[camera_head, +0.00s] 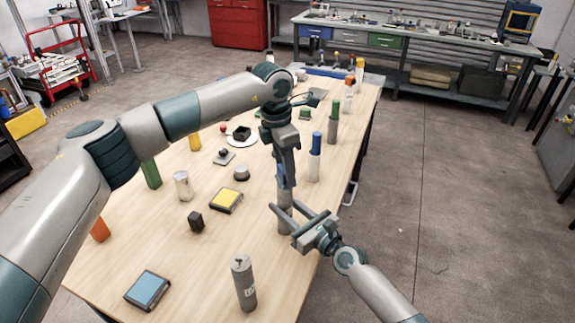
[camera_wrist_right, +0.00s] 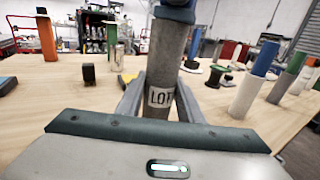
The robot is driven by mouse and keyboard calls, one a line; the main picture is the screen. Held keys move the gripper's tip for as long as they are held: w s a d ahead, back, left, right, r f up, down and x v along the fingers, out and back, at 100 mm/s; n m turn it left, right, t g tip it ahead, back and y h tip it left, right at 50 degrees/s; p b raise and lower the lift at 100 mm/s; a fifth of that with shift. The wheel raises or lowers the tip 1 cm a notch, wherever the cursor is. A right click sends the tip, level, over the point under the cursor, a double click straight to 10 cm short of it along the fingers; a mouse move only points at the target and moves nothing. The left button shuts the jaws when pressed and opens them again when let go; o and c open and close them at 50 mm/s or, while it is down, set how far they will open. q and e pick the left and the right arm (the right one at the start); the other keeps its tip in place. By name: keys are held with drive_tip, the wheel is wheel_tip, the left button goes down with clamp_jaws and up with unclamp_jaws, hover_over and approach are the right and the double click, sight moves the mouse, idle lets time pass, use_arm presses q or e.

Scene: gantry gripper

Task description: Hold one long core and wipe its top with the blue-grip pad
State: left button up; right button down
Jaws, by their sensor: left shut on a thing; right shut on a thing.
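A long grey core (camera_head: 284,194) stands upright at the table's right side, its lower part between my right gripper's fingers. My right gripper (camera_head: 288,217) is shut on it from the right. In the right wrist view the core (camera_wrist_right: 164,80) shows a white "LOT" label, with my right fingers (camera_wrist_right: 158,98) on either side. My left gripper (camera_head: 286,178) points down above the core, shut on the blue-grip pad (camera_wrist_right: 176,14). The pad sits at the core's top; its underside is hidden, so exact contact is unclear. A second long grey core (camera_head: 244,285) stands upright at the front.
On the wooden table (camera_head: 200,265) are a blue-topped square (camera_head: 148,290), a black block (camera_head: 196,221), a yellow-topped pad (camera_head: 226,201) and a pale cylinder (camera_head: 183,186). A blue-topped white cylinder (camera_head: 314,165) stands close to the right of my left gripper.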

use_arm(q)
drive_tip(key=s+r, duration=0.1)
drive_tip(key=s+a+r, duration=0.1)
drive_tip(key=s, duration=0.1)
drive_tip(key=shift+s+a+r, duration=0.1)
drive_tip(key=shift+a+r, duration=0.05)
use_arm(e)
drive_tip(key=shift+w, duration=0.1)
use_arm(q)
drive_tip(key=shift+r, duration=2.85)
use_arm(e)
drive_tip(key=c, duration=1.1)
unclamp_jaws()
drive_tip(key=shift+s+d, duration=0.1)
drive_tip(key=shift+s, duration=0.1)
drive_tip(key=v, duration=1.1)
drive_tip(key=shift+s+d, duration=0.25)
